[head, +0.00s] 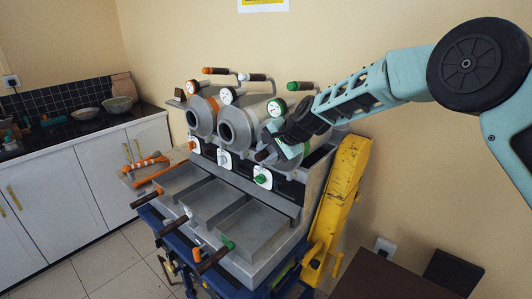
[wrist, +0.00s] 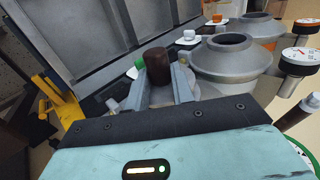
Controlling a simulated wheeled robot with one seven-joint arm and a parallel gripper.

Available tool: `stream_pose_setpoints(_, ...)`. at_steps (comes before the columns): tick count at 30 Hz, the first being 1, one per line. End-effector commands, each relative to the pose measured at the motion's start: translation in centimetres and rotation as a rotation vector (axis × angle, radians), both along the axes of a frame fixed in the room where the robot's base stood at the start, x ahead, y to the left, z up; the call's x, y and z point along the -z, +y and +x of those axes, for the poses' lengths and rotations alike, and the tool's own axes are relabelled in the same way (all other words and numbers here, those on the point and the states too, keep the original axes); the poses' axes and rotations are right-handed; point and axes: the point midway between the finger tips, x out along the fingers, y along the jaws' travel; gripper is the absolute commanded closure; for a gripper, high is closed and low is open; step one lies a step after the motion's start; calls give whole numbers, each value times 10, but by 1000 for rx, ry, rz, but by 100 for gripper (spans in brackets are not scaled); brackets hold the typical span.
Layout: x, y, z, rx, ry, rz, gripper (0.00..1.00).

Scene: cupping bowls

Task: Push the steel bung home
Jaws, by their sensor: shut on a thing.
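My gripper (head: 277,150) is at the front of the right-hand drum (head: 273,128) of a three-drum steel machine. In the wrist view its two grey fingers (wrist: 162,88) are shut on the steel bung, whose dark brown round handle (wrist: 157,66) stands up between them with grey metal below. The brown end (head: 262,156) also shows in the head view. The gripper hides most of the right drum's mouth, so I cannot tell how deep the bung sits. The middle drum (head: 236,127) and left drum (head: 200,118) have open mouths.
Dials and coloured handles stand above the drums. Grey trays (head: 245,230) lie below in front, with rods jutting forward. A yellow post (head: 342,195) stands close on the right. A counter (head: 85,128) with bowls is at the far left. Air before the trays is free.

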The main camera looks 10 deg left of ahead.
Motion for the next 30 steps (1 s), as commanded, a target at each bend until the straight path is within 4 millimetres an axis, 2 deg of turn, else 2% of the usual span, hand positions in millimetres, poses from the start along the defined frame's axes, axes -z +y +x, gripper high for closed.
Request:
stream_pose_setpoints(16,-1,-9,13,1,-1,0,100)
stream_pose_setpoints(29,-1,-10,15,0,-2,0,100)
stream_pose_setpoints(30,-1,-10,15,1,-2,0,68)
